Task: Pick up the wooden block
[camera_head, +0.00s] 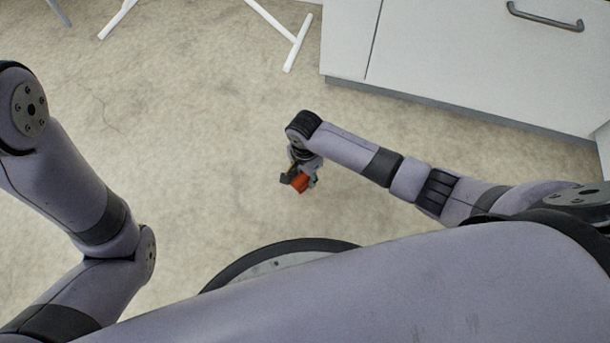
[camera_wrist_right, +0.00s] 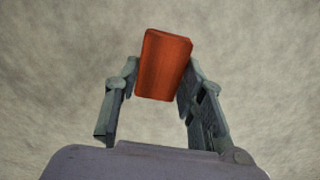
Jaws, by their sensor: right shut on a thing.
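The wooden block (camera_head: 301,184) is orange-red and shows in the head view below the end of my right arm. It also shows in the right wrist view (camera_wrist_right: 163,65) as an upright, slightly tilted rectangle. My right gripper (camera_head: 300,178) is shut on it, with one finger on each side of the block in the right wrist view (camera_wrist_right: 160,85). The fingers hide parts of the block in the head view. I cannot tell how far the block is above the floor. My left arm is at the left of the head view, but its gripper is out of view.
White cabinets (camera_head: 470,60) with a grey handle (camera_head: 545,17) stand at the upper right. White legs of furniture (camera_head: 298,42) stand on the floor at the top. The beige floor (camera_head: 200,130) around the right gripper is clear.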

